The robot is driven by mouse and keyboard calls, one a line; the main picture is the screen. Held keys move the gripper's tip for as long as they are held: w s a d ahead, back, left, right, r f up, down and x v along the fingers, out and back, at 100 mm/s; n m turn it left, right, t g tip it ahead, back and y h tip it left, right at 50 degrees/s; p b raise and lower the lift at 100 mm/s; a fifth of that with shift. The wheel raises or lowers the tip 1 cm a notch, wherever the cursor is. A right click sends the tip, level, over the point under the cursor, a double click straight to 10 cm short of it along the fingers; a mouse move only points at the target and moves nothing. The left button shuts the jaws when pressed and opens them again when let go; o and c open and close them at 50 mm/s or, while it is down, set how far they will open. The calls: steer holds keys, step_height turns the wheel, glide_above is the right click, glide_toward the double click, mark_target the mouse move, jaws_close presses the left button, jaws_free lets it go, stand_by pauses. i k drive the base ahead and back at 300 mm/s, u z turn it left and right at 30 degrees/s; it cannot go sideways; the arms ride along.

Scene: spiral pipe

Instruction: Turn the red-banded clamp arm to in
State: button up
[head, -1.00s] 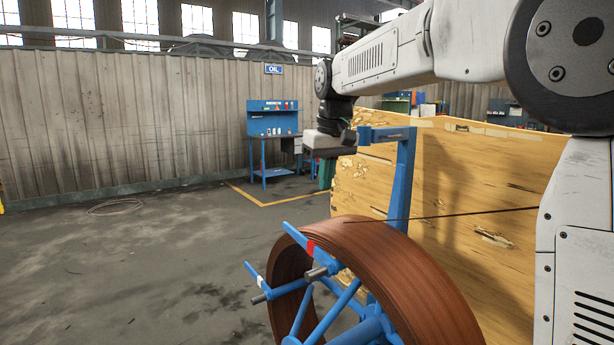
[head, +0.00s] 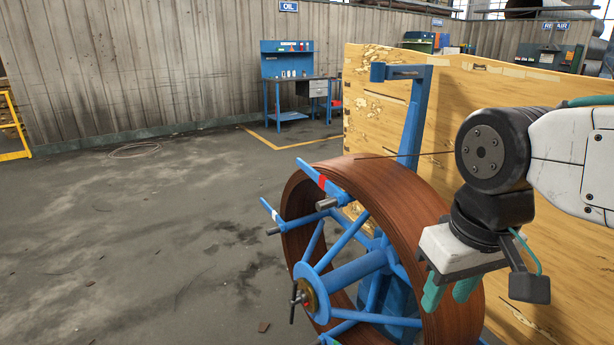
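The red-banded clamp arm (head: 311,173) is a blue bar with a red band at the upper left of the reel. Its free end points up and left, past the outer edge of the brown wound coil (head: 376,179). A grey cylindrical end (head: 326,204) shows just below it. A white-banded clamp arm (head: 269,211) sticks out lower left. The blue hub (head: 345,275) is at the reel's centre. My gripper (head: 449,291) is at the right, in front of the coil's right side and well away from the red band.
A blue post (head: 416,120) with a bracket stands behind the coil. A large wooden panel (head: 485,130) fills the right background. A dark lever (head: 293,301) sits at the hub's front. The floor (head: 130,250) to the left is open. A blue workbench (head: 300,90) is far back.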

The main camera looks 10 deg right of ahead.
mark_target(322, 182)
steer(key=k, duration=1.1)
steer(key=u, duration=0.55)
steer(key=i, duration=0.4)
steer(key=u, duration=0.55)
steer(key=i, duration=1.45)
steer(key=z, duration=1)
steer(key=i, duration=0.35)
steer(key=z, duration=0.15)
